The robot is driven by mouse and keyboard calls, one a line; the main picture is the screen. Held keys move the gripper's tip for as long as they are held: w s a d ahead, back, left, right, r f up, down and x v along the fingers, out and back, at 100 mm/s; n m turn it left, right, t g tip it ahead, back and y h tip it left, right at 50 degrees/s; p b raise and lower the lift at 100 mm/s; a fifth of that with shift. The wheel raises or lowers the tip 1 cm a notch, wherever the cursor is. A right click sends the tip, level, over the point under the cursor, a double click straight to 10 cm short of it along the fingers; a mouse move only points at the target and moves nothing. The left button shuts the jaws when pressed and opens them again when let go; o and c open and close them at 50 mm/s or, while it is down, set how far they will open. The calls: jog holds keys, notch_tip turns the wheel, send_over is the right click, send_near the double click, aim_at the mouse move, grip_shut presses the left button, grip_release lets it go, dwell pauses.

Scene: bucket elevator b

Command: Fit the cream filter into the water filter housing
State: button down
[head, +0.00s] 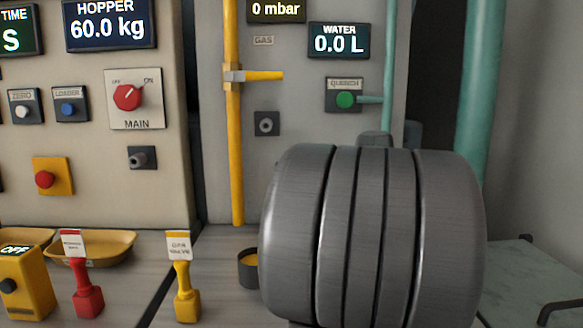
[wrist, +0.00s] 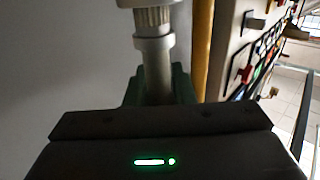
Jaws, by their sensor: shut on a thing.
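In the wrist view, my gripper (wrist: 157,88) is shut, with dark parts on both sides of an upright pale cylinder. I take this cylinder to be the cream filter (wrist: 154,62); it looks grey-beige in the dim light. It has a collar, with a ribbed section above it that meets a wider pale piece at the top edge of the view. I cannot tell whether that wider piece is part of the filter or of the water filter housing. Neither the filter nor my gripper can be made out in the head view, where my large grey arm link blocks the right centre.
A yellow pipe (head: 234,130) runs up the grey panel (head: 290,190). A teal pipe (head: 478,90) stands at right. Red (head: 88,290) and yellow (head: 184,290) tagged pieces, a yellow tray (head: 105,250) and a dark cup (head: 247,270) are on the bench. The wrist view has a plain wall at left.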

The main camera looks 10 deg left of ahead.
jog(key=shift+f+b, duration=0.85)
jog(key=shift+b, duration=0.1)
jog(key=c, duration=1.1)
grip_release()
jog(key=shift+c, duration=0.2)
jog(key=shift+d, duration=0.1)
jog(key=p+v, duration=0.1)
jog(key=v, duration=1.2)
jog(key=shift+s+d, duration=0.25)
jog(key=b+x, duration=0.1)
jog(key=x, duration=1.3)
jog(key=shift+s+d, duration=0.1)
jog(key=shift+d, duration=0.05)
